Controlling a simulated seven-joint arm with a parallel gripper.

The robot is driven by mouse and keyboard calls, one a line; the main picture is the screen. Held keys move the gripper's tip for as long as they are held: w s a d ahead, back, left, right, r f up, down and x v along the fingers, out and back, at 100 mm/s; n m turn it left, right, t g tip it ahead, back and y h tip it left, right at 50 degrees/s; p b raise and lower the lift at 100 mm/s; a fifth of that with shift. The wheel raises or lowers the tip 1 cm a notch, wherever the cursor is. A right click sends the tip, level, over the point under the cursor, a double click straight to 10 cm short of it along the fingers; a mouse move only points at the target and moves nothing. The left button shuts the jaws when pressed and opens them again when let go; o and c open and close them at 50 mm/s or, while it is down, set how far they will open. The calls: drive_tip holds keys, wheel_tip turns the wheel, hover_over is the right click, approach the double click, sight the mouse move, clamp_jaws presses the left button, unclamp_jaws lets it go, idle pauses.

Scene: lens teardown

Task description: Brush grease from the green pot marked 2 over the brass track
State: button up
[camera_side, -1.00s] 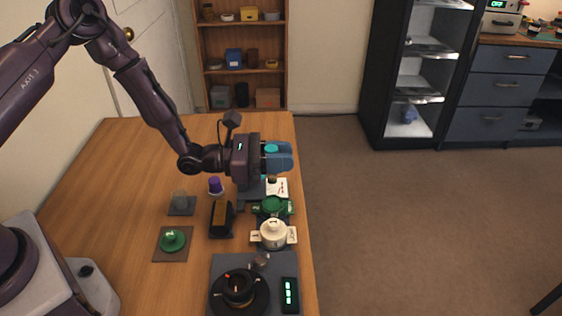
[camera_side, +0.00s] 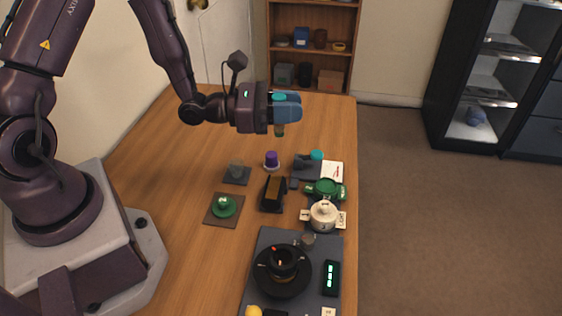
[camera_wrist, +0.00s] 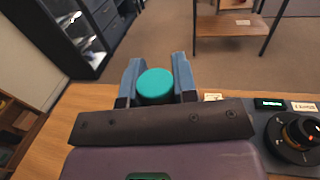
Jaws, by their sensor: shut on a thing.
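My gripper (camera_side: 287,108) is shut on a teal-capped tool, probably the brush, held upright above the far part of the table. In the wrist view the round teal cap (camera_wrist: 155,86) sits between the fingers. The green pot (camera_side: 325,188) stands near the right table edge, apart from the gripper; its number is too small to read. A green lid-like piece (camera_side: 223,206) lies on a brown mat. The black lens barrel (camera_side: 282,262) stands on a round black base; I cannot clearly make out the brass track.
A white pot (camera_side: 322,214) stands just in front of the green pot. A second teal-topped thing (camera_side: 316,155) is on a dark stand behind it. A dark block with a tan top (camera_side: 273,191), a purple-capped piece (camera_side: 271,159) and a green-lit display (camera_side: 331,278) are nearby. The table's left side is clear.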

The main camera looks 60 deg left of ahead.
drive_tip(key=f, duration=0.1)
drive_tip(key=a+f+y, duration=0.1)
drive_tip(key=f, duration=0.1)
drive_tip(key=shift+s+a+f+n+t, duration=0.2)
drive_tip(key=shift+n+t, duration=0.1)
drive_tip(key=shift+n, duration=0.1)
drive_tip(key=f, duration=0.5)
drive_tip(key=d+f, duration=0.1)
drive_tip(key=f, duration=0.1)
drive_tip(key=shift+s+f, duration=0.1)
drive_tip(key=shift+f, duration=0.25)
drive_tip(key=shift+s+d+r, duration=0.25)
drive_tip(key=shift+s+d, duration=0.85)
drive_tip(key=shift+s, duration=0.05)
drive_tip(key=shift+s+d+r, duration=0.25)
drive_tip(key=shift+s+d, duration=0.85)
drive_tip(key=shift+w+a, duration=2.5)
wheel_tip(320, 180, up, 7)
drive_tip(key=shift+f, duration=0.15)
